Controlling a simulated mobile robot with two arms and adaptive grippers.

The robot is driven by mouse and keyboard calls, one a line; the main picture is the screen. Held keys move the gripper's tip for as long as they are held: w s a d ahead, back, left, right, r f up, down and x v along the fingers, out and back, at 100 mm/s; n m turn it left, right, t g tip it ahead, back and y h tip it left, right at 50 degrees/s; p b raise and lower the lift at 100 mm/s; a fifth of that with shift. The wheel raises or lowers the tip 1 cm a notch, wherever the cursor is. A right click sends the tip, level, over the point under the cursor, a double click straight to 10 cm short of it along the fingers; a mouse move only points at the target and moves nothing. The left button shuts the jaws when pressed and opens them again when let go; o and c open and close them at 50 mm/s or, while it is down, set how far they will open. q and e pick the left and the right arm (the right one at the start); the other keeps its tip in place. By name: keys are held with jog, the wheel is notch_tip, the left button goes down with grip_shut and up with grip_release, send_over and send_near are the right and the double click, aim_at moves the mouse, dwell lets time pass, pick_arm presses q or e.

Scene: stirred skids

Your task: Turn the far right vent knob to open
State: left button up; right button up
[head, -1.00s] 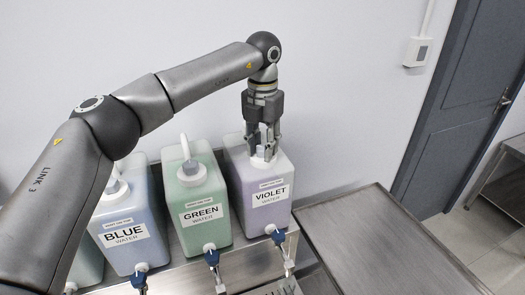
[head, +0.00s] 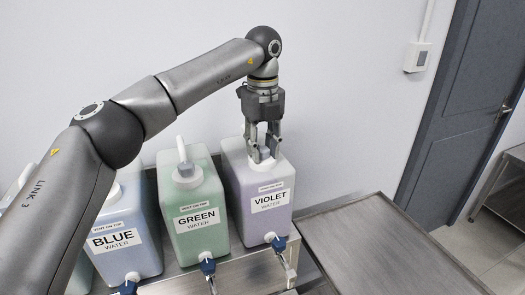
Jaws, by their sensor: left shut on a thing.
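My right gripper does not show.
The green container (head: 195,235) stands to the left, with its white vent piece (head: 182,150) sticking up. The blue container (head: 135,262) is partly behind my arm. Blue-handled taps (head: 278,243) stick out in front. A bare metal table (head: 375,240) lies to the right.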

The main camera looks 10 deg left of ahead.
pick_arm(q)
jog(key=shift+r+n+b, duration=0.15)
jog(key=shift+n+b, duration=0.4)
jog(key=shift+n, duration=1.15)
jog(key=shift+w, duration=0.1)
jog(key=o, duration=1)
notch_tip(320, 180, up, 12)
